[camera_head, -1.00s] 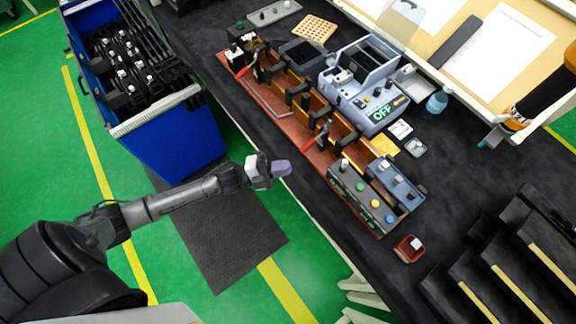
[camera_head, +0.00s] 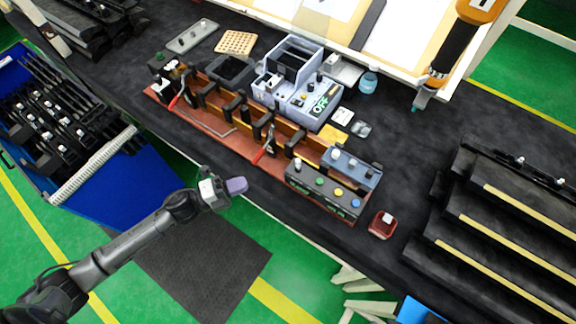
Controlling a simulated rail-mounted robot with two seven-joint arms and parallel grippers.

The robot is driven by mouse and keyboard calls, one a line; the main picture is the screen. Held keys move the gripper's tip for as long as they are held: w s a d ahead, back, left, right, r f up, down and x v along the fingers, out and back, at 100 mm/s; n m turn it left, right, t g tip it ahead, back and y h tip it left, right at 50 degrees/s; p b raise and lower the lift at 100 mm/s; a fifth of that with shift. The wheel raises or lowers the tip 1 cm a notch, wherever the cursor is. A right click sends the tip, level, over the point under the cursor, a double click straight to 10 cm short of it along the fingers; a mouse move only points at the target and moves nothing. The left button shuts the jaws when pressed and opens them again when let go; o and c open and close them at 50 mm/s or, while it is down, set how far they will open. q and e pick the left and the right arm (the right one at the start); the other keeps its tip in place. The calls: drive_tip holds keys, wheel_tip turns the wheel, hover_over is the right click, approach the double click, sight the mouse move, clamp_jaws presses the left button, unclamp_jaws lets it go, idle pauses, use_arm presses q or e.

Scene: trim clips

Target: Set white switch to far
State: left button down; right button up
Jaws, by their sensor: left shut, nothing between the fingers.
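A dark grey control box (camera_head: 325,198) sits at the near right end of the red-brown fixture. Along its top is a row of coloured switches: a white switch (camera_head: 297,163), a green one (camera_head: 320,181), a yellow one (camera_head: 338,191) and a blue one (camera_head: 355,202). The white switch is the leftmost and stands up from the top; its exact setting is too small to read. My left gripper (camera_head: 238,185) is shut and empty, left of the control box and apart from it, by the bench's front edge. My right gripper is not in view.
The red-brown fixture (camera_head: 200,118) carries black clips and red-handled clamps. Behind it stands a grey machine (camera_head: 290,82) marked OFF. A small red box (camera_head: 382,224) lies right of the control box. Black stepped racks (camera_head: 500,230) fill the right; a blue bin (camera_head: 110,185) stands left.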

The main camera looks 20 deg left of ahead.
sight(287, 173)
use_arm(q)
drive_tip(key=shift+w, duration=0.1)
drive_tip(key=shift+p+x, duration=1)
drive_tip(key=shift+x, duration=5.95)
